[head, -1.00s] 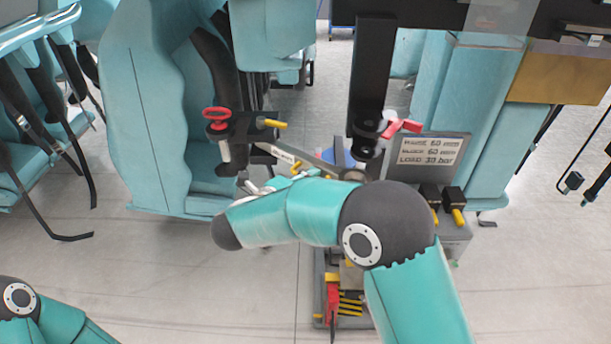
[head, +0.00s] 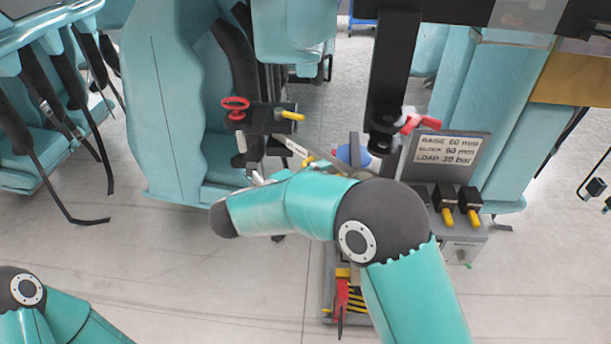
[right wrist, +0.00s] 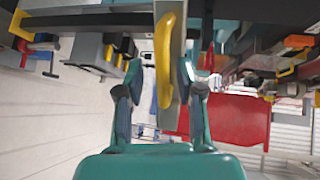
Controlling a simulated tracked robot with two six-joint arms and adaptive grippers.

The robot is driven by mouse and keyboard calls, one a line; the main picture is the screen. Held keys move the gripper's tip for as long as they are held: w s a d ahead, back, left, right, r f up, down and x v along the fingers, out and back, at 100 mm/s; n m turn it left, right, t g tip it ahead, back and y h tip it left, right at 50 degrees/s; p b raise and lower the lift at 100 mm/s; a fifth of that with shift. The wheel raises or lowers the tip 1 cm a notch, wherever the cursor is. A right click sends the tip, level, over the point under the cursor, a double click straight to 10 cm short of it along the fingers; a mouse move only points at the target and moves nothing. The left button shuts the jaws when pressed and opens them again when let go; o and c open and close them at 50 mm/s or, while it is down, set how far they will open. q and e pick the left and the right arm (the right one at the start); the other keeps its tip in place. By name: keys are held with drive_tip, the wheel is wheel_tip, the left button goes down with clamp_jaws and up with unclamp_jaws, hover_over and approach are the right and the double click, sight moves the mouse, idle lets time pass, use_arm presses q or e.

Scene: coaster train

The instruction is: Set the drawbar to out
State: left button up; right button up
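A grey bar with a small white label (head: 298,147), which looks like the drawbar, slants between the black bracket with the red wheel and the column at the centre. A yellow piece (head: 308,160) shows beside it. My right gripper (head: 262,179) is mostly hidden behind my own forearm in the head view. In the right wrist view, a grey bar (right wrist: 178,50) with a long yellow handle (right wrist: 164,60) stands between the fingers of my right gripper (right wrist: 161,90). The fingers are apart, with a gap beside the handle. My left gripper is out of view.
A red handwheel (head: 235,103) sits on the black bracket at left. A red lever (head: 420,122) is by the black column (head: 395,75). A grey sign (head: 447,160) and yellow-tipped black blocks (head: 457,205) stand at right. Open floor lies at lower right.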

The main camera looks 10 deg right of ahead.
drive_tip(key=v, duration=0.7)
drive_tip(key=shift+a, duration=0.25)
drive_tip(key=shift+s, duration=0.1)
